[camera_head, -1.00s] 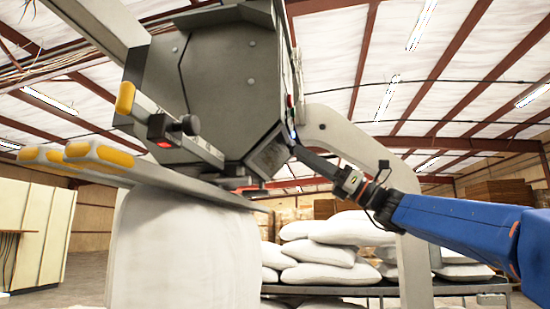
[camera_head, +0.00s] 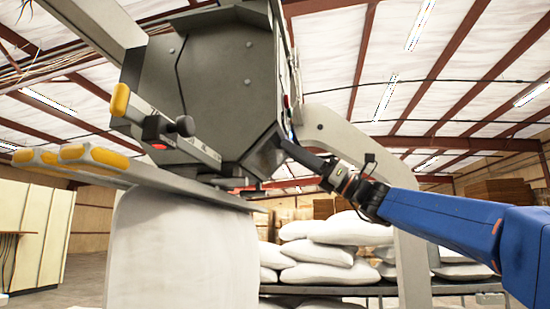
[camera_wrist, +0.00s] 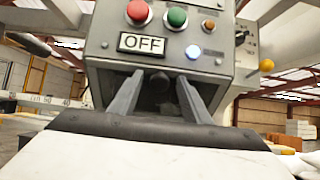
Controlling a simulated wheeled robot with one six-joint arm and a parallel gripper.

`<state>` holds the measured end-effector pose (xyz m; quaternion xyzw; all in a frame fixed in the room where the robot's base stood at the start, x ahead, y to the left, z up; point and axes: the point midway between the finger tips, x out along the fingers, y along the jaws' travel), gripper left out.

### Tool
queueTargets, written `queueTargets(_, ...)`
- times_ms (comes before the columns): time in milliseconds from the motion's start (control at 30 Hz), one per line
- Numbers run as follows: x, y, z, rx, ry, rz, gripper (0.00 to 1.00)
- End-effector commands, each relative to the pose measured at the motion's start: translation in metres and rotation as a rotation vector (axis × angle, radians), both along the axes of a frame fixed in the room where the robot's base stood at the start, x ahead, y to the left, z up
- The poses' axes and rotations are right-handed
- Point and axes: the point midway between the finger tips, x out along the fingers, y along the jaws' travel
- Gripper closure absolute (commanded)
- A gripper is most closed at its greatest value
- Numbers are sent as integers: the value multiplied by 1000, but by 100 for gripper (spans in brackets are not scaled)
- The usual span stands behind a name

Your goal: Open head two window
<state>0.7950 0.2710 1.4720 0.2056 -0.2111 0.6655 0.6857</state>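The grey filling head (camera_head: 225,85) hangs at the upper middle of the head view, with a white bag (camera_head: 180,250) below it. My gripper (camera_head: 285,146) reaches from the right to the head's lower right edge, beside a dark slanted panel (camera_head: 264,152). I cannot tell whether this panel is the window. In the wrist view, my gripper (camera_wrist: 160,77) is open, its two fingers apart at a dark recess (camera_wrist: 158,98) below the OFF plate (camera_wrist: 142,43). A dark round knob-like part (camera_wrist: 159,80) shows between the fingers. Contact with it cannot be told.
Red (camera_wrist: 138,11) and green (camera_wrist: 177,16) buttons sit above the recess. A flat arm with yellow-tipped ends (camera_head: 85,155) juts left under the head. A pale upright frame (camera_head: 412,265) and stacked white sacks (camera_head: 325,250) stand behind my arm.

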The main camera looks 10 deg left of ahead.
Motion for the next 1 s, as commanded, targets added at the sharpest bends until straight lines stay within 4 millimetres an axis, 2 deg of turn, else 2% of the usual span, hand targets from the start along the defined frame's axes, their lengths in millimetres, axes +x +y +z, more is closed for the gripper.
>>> queueTargets(33,-2,0,8,14,0,-3,71)
queueTargets(167,-2,0,8,14,0,-3,71)
queueTargets(467,-2,-5,-3,11,-1,-4,72)
queueTargets(567,-1,-7,-10,9,0,-4,91)
queueTargets(800,-1,-12,-23,6,1,-3,91)
queueTargets(1000,-1,-13,-25,5,0,-4,91)
